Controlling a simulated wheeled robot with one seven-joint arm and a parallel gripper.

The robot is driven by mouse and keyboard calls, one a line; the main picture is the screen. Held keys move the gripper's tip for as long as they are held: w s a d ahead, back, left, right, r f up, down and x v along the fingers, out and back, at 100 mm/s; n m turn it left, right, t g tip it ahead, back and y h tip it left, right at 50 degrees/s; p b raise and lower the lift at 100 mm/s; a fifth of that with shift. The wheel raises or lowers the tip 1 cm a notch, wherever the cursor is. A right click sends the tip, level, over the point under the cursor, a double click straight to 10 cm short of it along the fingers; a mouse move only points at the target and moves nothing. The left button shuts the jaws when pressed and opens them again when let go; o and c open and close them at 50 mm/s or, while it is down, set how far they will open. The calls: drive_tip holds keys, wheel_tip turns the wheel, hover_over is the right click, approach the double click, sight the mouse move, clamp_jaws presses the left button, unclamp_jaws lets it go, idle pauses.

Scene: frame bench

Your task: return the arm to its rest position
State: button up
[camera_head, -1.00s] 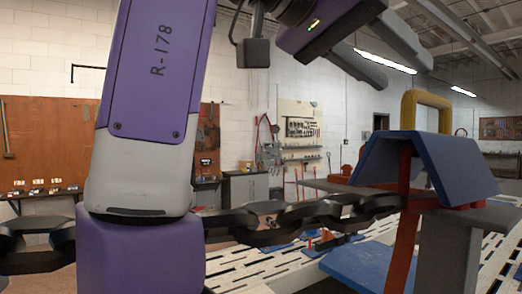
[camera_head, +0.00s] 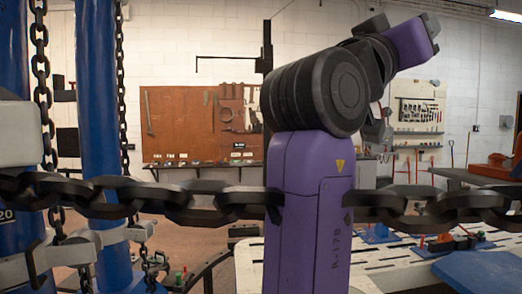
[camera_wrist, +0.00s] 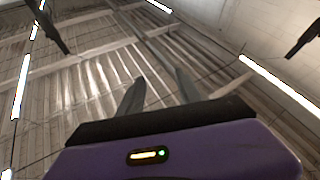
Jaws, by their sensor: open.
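My gripper (camera_wrist: 160,90) shows in the wrist view with its two dark fingers apart and nothing between them. It points up at the ceiling (camera_wrist: 95,75). In the head view my purple arm stands upright in the middle, bent at a large dark joint, with its upper part reaching up to the right. The fingers cannot be made out in the head view.
A heavy dark chain (camera_head: 190,203) spans the head view, passing at my arm's height. Blue posts (camera_head: 101,110) with hanging chains stand at left. A white slotted bench (camera_head: 385,268) lies at lower right. A brown tool board (camera_head: 200,122) hangs on the back wall.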

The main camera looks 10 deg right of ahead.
drive_tip(key=w+a+f+n+t+y, duration=0.35)
drive_tip(key=f+n+t+y, duration=0.2)
drive_tip(key=f, duration=0.35)
drive_tip(key=w+a+f+n+t+y, duration=0.35)
drive_tip(key=a+f+n+t, duration=0.2)
drive_tip(key=f, duration=0.25)
drive_tip(key=s+a+f+n+t+y, duration=0.1)
drive_tip(key=s+a+f+n+y, duration=0.1)
drive_tip(key=f+y, duration=0.5)
drive_tip(key=s+a+f+n+y, duration=0.2)
drive_tip(key=s+f+y, duration=0.1)
drive_tip(key=f, duration=0.9)
drive_tip(key=s+d+f+g+y, duration=0.2)
drive_tip(key=s+f+y, duration=0.2)
drive_tip(key=s+f, duration=1.05)
drive_tip(key=s+d+f+m+g+h, duration=0.1)
drive_tip(key=s+f, duration=0.3)
drive_tip(key=s, duration=0.4)
drive_tip(key=s+d+f+m+g+h, duration=0.1)
drive_tip(key=s+d+f+m+g, duration=0.1)
drive_tip(key=s+f, duration=0.3)
drive_tip(key=s+d+f+m+g+h, duration=0.1)
drive_tip(key=s+f+g, duration=0.3)
drive_tip(key=s, duration=0.8)
drive_tip(key=shift+d+f+m, duration=0.25)
drive_tip(key=shift+f+m, duration=0.45)
drive_tip(key=shift+m, duration=0.1)
